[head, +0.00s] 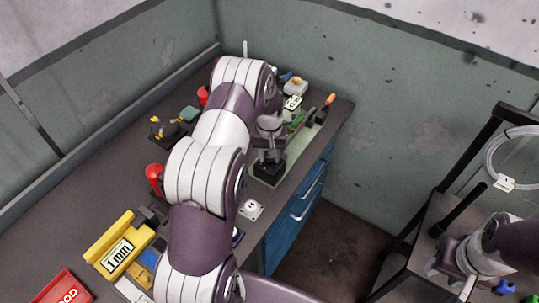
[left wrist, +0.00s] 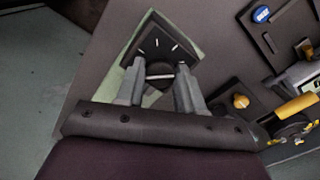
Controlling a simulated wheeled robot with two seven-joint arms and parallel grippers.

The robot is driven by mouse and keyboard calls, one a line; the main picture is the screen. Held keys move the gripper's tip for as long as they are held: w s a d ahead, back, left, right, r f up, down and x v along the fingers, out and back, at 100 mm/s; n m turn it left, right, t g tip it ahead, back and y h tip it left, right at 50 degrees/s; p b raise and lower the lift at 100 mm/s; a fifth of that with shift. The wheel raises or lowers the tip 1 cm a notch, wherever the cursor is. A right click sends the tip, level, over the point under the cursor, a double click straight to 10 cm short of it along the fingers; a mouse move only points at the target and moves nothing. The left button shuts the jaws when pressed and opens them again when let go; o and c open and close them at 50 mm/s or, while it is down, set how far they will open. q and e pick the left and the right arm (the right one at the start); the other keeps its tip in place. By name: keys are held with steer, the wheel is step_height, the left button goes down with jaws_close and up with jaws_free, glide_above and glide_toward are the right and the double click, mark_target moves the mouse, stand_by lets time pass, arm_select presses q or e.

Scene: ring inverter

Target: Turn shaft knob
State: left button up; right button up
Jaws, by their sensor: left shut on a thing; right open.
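In the left wrist view the knob (left wrist: 159,72) is a grey piece on a dark panel (left wrist: 160,43) with white tick marks. The fingers of my left gripper (left wrist: 158,78) are on both sides of it and shut on it. In the head view my left gripper (head: 269,168) points down at the far right part of the bench, and my arm and gripper hide the knob. My right gripper (head: 466,285) is open at the lower right, over the side stand and away from the bench; its fingers are small and hard to make out.
An orange-handled tool (head: 329,99) lies beyond my left gripper. Blue drawers (head: 300,205) are below the edge.

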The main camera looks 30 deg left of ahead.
arm_select(q)
steer(key=shift+w+a+r, duration=0.1)
steer(key=shift+w+r, duration=0.1)
steer(key=shift+w, duration=0.05)
steer(key=o, duration=1)
steer(key=shift+o, duration=0.2)
steer(key=shift+s+f, duration=0.1)
step_height(320, 180, up, 8)
steer(key=b, duration=0.2)
steer(key=shift+f+b, duration=0.1)
steer(key=shift+b, duration=0.25)
step_height(320, 180, up, 5)
steer(key=shift+f, duration=0.1)
